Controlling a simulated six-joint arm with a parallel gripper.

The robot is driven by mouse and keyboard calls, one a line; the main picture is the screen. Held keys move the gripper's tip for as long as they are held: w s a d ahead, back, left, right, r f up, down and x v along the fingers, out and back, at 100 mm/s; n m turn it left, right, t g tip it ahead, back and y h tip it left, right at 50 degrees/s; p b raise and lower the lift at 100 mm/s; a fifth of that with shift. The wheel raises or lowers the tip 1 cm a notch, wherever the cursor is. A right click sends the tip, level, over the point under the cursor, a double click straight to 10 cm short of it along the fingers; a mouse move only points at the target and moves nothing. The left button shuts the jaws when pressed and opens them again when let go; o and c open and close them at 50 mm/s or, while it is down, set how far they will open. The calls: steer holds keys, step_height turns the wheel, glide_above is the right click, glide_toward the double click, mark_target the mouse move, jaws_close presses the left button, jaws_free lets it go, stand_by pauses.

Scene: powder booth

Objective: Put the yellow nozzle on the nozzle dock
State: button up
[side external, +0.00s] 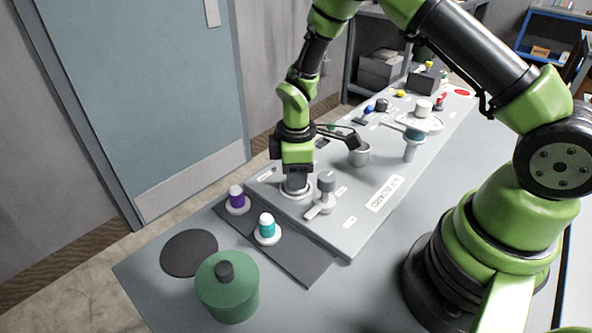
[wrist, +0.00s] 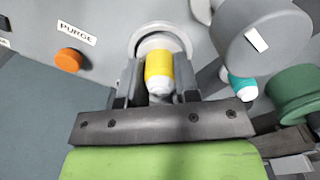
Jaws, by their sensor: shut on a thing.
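The yellow nozzle (wrist: 159,70) shows in the wrist view between the two fingers of my gripper (wrist: 158,82), which is shut on it. A pale round socket (wrist: 147,43) on the grey panel lies directly behind the nozzle's far end. I cannot tell whether the nozzle is seated in it or just above it. In the side view my gripper (side external: 296,181) points down at the near-left end of the grey panel, over a pale ring (side external: 291,194). The yellow nozzle is hidden there by the gripper.
A purple nozzle (side external: 237,199) and a teal nozzle (side external: 266,228) stand on the dark plate (side external: 290,262). A grey knob (side external: 326,184) rises close beside my gripper. A green canister (side external: 228,291) stands in front. An orange button (wrist: 69,60) is by the PURGE label.

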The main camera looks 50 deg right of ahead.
steer(key=shift+f, duration=0.15)
stand_by(0.5)
steer(key=o, duration=1)
steer(key=shift+o, duration=0.5)
steer(key=o, duration=0.4)
steer(key=shift+r, duration=4)
